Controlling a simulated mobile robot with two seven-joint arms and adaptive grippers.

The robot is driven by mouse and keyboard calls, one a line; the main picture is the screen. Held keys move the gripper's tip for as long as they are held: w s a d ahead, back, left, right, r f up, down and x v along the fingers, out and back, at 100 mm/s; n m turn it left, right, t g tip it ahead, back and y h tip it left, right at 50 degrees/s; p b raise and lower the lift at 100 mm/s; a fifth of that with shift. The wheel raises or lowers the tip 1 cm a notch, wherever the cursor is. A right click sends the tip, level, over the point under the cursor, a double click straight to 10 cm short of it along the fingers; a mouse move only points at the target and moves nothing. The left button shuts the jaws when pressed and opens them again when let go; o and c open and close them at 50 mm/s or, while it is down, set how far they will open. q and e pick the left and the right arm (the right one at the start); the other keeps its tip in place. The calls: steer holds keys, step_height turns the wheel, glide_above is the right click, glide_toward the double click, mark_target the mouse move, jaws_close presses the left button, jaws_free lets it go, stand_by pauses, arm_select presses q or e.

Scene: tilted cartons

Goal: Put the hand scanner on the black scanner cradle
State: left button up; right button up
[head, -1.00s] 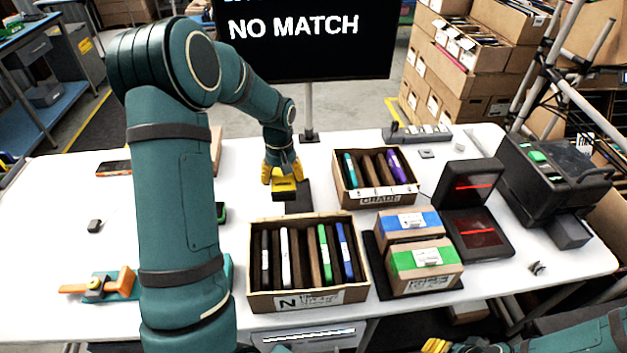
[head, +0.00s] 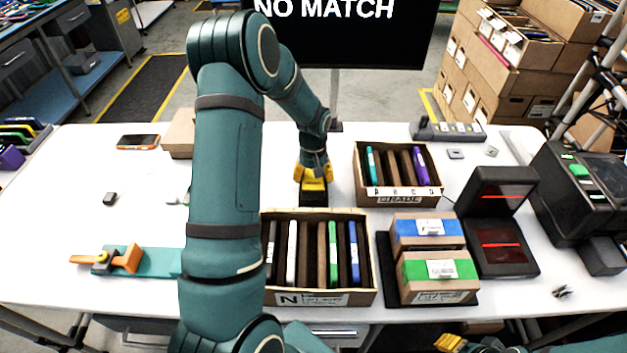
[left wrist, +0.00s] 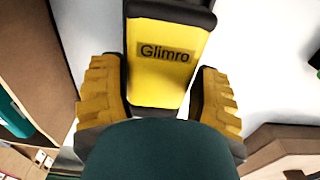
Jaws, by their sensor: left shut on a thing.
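The hand scanner (left wrist: 160,55) is yellow with black ends and a "Glimro" label in the left wrist view. It sits between the two yellow fingers of my left gripper (left wrist: 160,100), which is shut on it. In the head view my left gripper (head: 314,182) is at the middle back of the table, pointing down. A black block (head: 313,199), apparently the scanner cradle, shows just below the fingers. The gripper and scanner hide part of it, and I cannot tell whether they touch. My right gripper (head: 455,343) shows only partly at the bottom edge.
An open carton marked N (head: 322,298) with several folders stands in front of the cradle. A smaller carton (head: 403,192) stands to its right. Taped boxes (head: 437,270), a black scanner stand (head: 500,243) and a printer (head: 583,200) fill the right.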

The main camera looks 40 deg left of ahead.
arm_select(q)
steer(key=shift+w+f, duration=0.1)
steer(key=shift+f, duration=0.85)
steer(key=shift+f, duration=0.15)
steer(key=o, duration=1)
steer(key=shift+r, duration=0.35)
step_height(320, 180, up, 12)
steer(key=p, duration=0.1)
